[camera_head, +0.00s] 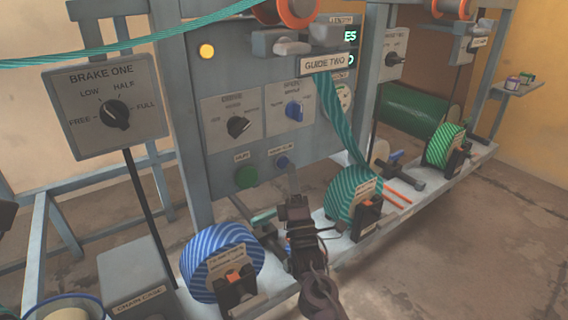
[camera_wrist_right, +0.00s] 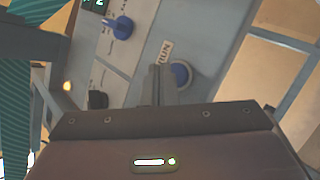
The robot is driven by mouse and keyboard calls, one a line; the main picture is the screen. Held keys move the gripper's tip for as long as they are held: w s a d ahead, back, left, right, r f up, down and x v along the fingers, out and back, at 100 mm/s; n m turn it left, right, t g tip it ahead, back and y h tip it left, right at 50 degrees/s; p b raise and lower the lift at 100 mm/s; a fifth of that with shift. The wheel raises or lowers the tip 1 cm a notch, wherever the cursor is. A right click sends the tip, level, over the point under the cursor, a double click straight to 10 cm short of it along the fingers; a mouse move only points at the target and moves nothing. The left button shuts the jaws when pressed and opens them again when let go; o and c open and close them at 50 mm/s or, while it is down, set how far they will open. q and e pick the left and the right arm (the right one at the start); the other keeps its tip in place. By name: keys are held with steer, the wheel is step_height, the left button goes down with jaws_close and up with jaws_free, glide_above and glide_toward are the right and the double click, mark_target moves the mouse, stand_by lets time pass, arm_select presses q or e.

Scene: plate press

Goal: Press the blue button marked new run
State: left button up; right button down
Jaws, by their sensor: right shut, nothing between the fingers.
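The blue button (camera_head: 282,162) sits low on the grey control panel, under a small label. It also shows in the right wrist view (camera_wrist_right: 181,74), under a label of which I read "RUN". My right gripper (camera_head: 292,172) is shut and empty, its fingers pointing up at the panel just below and right of the button. In the right wrist view the shut fingers (camera_wrist_right: 158,72) stand just left of the button and overlap its edge. I cannot tell whether they touch it.
A green button (camera_head: 246,177) is left of the blue one. Above are a black knob (camera_head: 238,127) and a blue knob (camera_head: 293,110). A blue striped roll (camera_head: 220,257) and a teal striped roll (camera_head: 352,192) flank my right arm. A teal strap (camera_head: 338,115) hangs at right.

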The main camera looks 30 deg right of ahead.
steer(key=shift+w+y, duration=0.1)
steer(key=shift+y, duration=0.2)
stand_by(0.4)
steer(key=shift+w, duration=0.35)
steer(key=shift+w+a, duration=0.1)
steer(key=shift+w, duration=0.3)
stand_by(0.5)
steer(key=shift+s+p, duration=0.1)
steer(key=shift+p, duration=0.2)
steer(key=shift+s+p, duration=0.5)
steer(key=shift+s, duration=0.25)
steer(key=shift+s, duration=0.1)
